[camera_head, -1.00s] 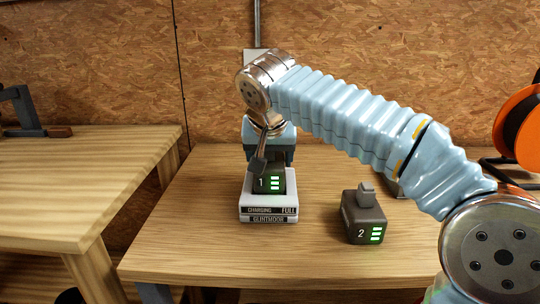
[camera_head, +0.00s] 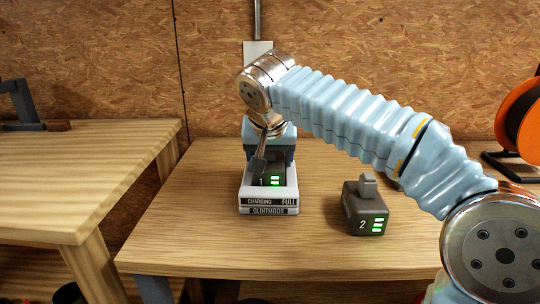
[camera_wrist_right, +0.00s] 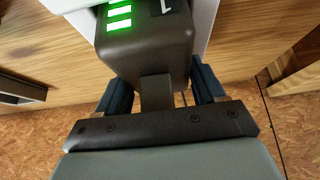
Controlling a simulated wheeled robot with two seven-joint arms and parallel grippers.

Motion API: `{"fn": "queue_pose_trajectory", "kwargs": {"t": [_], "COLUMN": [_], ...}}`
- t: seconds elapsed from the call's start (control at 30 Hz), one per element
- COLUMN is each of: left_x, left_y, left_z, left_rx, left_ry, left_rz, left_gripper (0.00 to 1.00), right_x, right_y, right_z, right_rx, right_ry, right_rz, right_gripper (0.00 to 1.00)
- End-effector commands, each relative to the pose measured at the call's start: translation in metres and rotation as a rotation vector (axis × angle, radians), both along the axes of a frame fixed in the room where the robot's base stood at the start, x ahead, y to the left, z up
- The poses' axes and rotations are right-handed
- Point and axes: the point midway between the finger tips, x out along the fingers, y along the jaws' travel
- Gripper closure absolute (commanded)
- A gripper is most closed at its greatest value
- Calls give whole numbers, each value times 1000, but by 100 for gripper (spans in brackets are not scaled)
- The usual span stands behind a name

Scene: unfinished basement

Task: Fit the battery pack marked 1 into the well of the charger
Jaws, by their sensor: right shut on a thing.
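The battery pack marked 1 (camera_head: 272,181) is dark with green light bars. It sits low inside the white charger (camera_head: 246,199), whose front strip reads CHARGING and FULL. My right gripper (camera_head: 264,163) comes down over the pack from above. In the right wrist view my right gripper (camera_wrist_right: 157,90) has its blue fingers on either side of the tab of pack 1 (camera_wrist_right: 145,45), shut on it. The charger's white wall (camera_wrist_right: 207,14) shows beside the pack there. The well's floor is hidden by the pack. My left gripper is not in view.
A second battery pack, marked 2 (camera_head: 364,216), stands on the table (camera_head: 330,253) to the right of the charger. Another workbench (camera_head: 75,190) is at the left. An orange reel (camera_head: 517,115) stands at the back right. The table front is clear.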

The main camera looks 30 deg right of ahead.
Motion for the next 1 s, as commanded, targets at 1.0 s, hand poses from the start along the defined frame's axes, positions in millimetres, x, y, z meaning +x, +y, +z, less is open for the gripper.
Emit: {"fn": "queue_pose_trajectory", "kwargs": {"t": [1.0], "left_x": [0], "left_y": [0], "left_z": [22], "left_rx": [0], "left_ry": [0], "left_rz": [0], "left_gripper": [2], "right_x": [0], "right_y": [0], "right_z": [24], "right_rx": [-1], "right_ry": [-1], "right_rz": [0], "right_gripper": [89]}}
